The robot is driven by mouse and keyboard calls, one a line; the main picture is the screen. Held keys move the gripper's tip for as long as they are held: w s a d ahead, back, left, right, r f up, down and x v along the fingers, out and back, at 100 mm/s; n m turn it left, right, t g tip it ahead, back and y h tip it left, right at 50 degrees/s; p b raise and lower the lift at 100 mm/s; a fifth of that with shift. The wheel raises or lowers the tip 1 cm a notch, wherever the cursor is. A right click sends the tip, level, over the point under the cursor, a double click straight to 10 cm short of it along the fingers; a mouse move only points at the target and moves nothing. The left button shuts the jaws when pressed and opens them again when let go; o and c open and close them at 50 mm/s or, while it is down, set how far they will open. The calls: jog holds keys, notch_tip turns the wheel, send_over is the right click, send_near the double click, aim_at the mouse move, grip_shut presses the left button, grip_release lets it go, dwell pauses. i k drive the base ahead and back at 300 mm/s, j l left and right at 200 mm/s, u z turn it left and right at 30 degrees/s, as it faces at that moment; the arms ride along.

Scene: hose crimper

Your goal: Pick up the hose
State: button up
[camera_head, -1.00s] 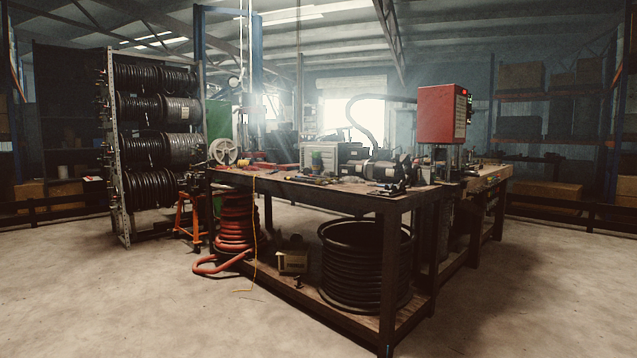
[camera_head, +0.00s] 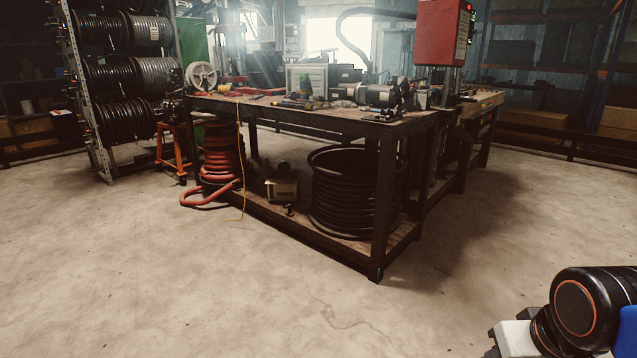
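A coiled red hose (camera_head: 221,152) stands at the left end of the workbench, with a loose end curving out onto the floor. A large coil of black hose (camera_head: 346,190) sits on the bench's lower shelf. Several reels of black hose (camera_head: 124,75) hang on a rack at the upper left. I cannot tell which of these is the task's hose. Part of my arm shows at the lower right, well in front of the bench, but my gripper is not in the picture.
The workbench (camera_head: 378,215) fills the middle, with tools on top. A red machine (camera_head: 441,32) stands at its right part. An orange stand (camera_head: 171,152) is by the rack. A small box (camera_head: 281,190) sits on the lower shelf. The concrete floor (camera_head: 150,280) in front is clear.

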aim_at(320, 105)
jog(key=i+j+u, duration=0.4)
jog(key=i, duration=0.5)
jog(key=i+u, duration=0.4)
jog(key=i, duration=0.45)
